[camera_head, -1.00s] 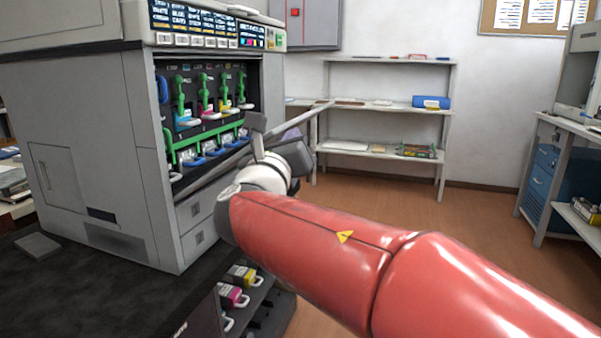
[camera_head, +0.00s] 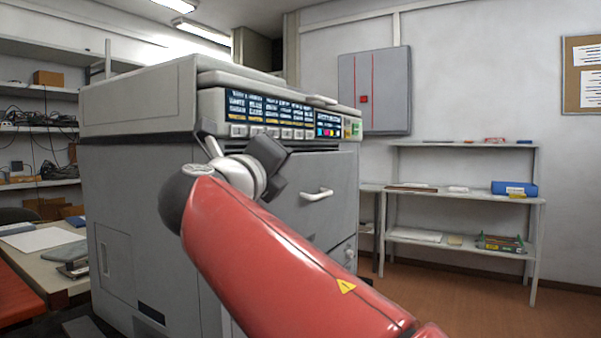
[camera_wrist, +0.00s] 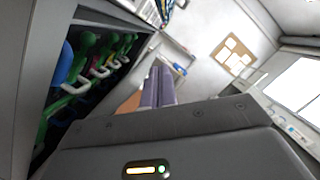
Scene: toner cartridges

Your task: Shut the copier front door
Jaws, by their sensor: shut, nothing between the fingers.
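The copier's front door (camera_head: 335,172) is a grey panel with a white bar handle (camera_head: 318,194). In the head view it stands raised across the front, hiding the inside. The wrist view shows the cartridge bay, with green levers (camera_wrist: 88,42) and white handles, uncovered at the left, so the door is not flush everywhere. The grey copier (camera_head: 140,190) fills the left. My gripper (camera_head: 272,150) is near the door's upper left part, below the control panel; contact is unclear. Its fingers (camera_wrist: 158,88) are together and empty in the wrist view.
The control panel (camera_head: 285,113) juts out above the door. A metal shelf unit (camera_head: 460,192) stands to the right by the wall, with a blue roll (camera_head: 514,188). A grey wall cabinet (camera_head: 375,90) hangs behind. Brown floor is clear at the lower right.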

